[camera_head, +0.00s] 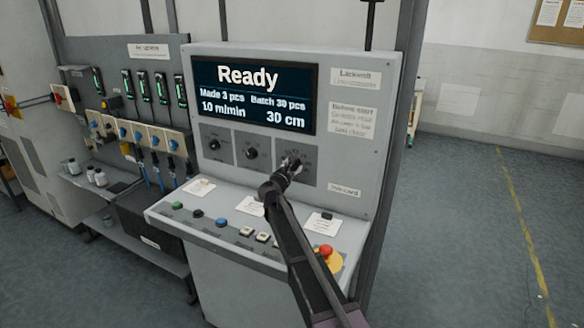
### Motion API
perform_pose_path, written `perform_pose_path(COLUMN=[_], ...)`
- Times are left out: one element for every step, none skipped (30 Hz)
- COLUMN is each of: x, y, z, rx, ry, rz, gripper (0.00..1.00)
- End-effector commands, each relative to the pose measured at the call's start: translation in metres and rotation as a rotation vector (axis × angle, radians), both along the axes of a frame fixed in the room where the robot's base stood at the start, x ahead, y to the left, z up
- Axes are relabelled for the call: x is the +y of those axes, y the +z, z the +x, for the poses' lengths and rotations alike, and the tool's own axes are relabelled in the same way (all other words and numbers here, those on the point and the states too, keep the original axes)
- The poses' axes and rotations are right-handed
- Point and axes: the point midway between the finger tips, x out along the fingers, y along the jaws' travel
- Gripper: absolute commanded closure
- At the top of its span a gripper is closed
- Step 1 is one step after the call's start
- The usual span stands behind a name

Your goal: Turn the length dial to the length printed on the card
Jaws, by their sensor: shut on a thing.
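My gripper (291,164) is shut on the rightmost dial (296,164) on the console's front panel, and it hides most of that dial and its scale. Two more black dials sit to its left, a middle dial (251,153) and a left dial (214,145); their labels are too small to read. The display (254,94) above reads "Ready", "Made 3 pcs", "Batch 30 pcs", "10 m/min" and "30 cm". A white card (322,224) lies on the sloped ledge at right, below a small label; its print is not legible.
The ledge (170,214) carries two other white cards (199,188), several push buttons (221,222) and a red emergency stop (326,251) close to my arm. A unit with valves and hoses (130,110) stands at left. Open floor (450,230) lies to the right.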

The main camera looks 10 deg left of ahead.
Motion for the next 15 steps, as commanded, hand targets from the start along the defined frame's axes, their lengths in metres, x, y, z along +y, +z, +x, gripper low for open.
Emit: perform_pose_path(x=[-0.0002,-0.0002,-0.0002,-0.0002,-0.0002,-0.0002,-0.0002,-0.0002,-0.0001,-0.0001,-0.0001,-0.0001,-0.0001,0.0000,0.0001], y=[-0.0001,-0.0001,-0.0001,-0.0002,-0.0001,-0.0002,-0.0002,-0.0002,-0.0002,-0.0002,-0.0002,-0.0002,-0.0003,-0.0003,-0.0003], z=[0.0013,0.0013,0.0014,0.0014,0.0014,0.0015,0.0015,0.0015,0.0017,0.0017,0.0018,0.0017,0.0018,0.0018,0.0018], rx=[-0.012,-0.020,-0.032,-0.040,-0.049,-0.062,-0.072,-0.081,-0.094,-0.104,-0.114,-0.126,-0.137,-0.147,-0.160], ry=[-0.001,-0.001,-0.001,-0.001,-0.001,-0.001,-0.001,0.000,-0.001,-0.001,0.000,-0.001,-0.001,-0.001,-0.001], rz=[0.030,0.051,0.081,0.106,0.130,0.164,0.189,0.216,0.253,0.279,0.306,0.342,0.369,0.395,0.431], gripper=[0.90,0.90,0.90,0.90,0.90,0.90,0.90,0.90,0.90,0.90,0.90,0.90,0.90,0.90,0.90])
